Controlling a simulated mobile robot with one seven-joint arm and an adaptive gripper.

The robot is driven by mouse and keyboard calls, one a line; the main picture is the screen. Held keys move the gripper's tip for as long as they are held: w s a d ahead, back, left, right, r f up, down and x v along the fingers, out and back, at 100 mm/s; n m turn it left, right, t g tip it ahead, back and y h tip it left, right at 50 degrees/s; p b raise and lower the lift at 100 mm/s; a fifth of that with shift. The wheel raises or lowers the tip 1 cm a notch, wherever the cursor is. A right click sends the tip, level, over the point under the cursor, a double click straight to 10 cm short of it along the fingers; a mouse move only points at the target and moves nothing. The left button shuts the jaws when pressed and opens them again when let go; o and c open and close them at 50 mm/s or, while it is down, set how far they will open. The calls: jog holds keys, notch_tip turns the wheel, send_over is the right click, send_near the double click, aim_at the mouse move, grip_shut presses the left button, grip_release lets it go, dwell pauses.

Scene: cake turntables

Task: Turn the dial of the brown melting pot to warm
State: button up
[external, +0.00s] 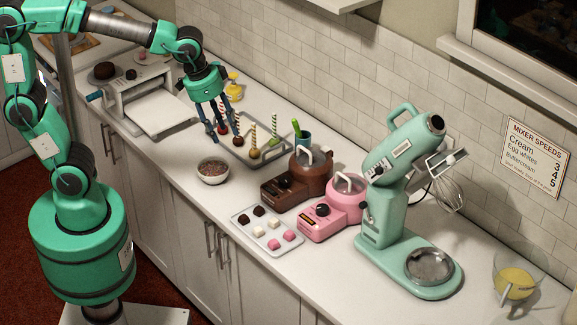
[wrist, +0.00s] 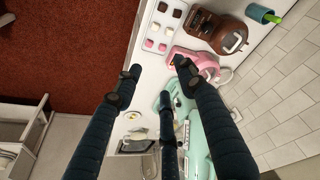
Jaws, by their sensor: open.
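The brown melting pot (external: 312,164) stands on the counter in the middle of the external view, with a pale handle on its lid. Its dark dial (external: 285,183) is on the front base; the setting is too small to read. The pot (wrist: 228,29) also shows at the top of the wrist view. My gripper (external: 224,137) is open and empty, fingers pointing down near the cake-pop tray, to the left of the pot and apart from it. In the wrist view my gripper's (wrist: 156,78) fingers are spread.
A pink melting pot (external: 344,203) stands beside the brown one, with a green mixer (external: 397,165) to its right. A bowl of sprinkles (external: 213,172), a chocolate tray (external: 243,221) and the cake-pop tray (external: 283,157) are nearby. A teal cup (external: 304,139) stands behind.

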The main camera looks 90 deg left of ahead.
jog(key=w+a+f+n+g+p, duration=0.2)
jog(key=w+a+f, duration=0.4)
jog(key=w+a, duration=0.35)
jog(key=n+g+p, duration=0.1)
jog(key=n+p, duration=0.1)
jog(key=n, duration=0.1)
send_over(285, 178)
notch_tip(285, 178, down, 12)
jog(key=shift+f+h, duration=0.1)
jog(key=shift+h, duration=0.2)
jog(key=shift+s+f, duration=0.1)
jog(key=shift+f, duration=0.1)
notch_tip(285, 178, down, 13)
jog(key=shift+f+b, duration=0.2)
jog(key=shift+b, duration=0.15)
jog(key=shift+c, duration=0.2)
jog(key=c, duration=0.8)
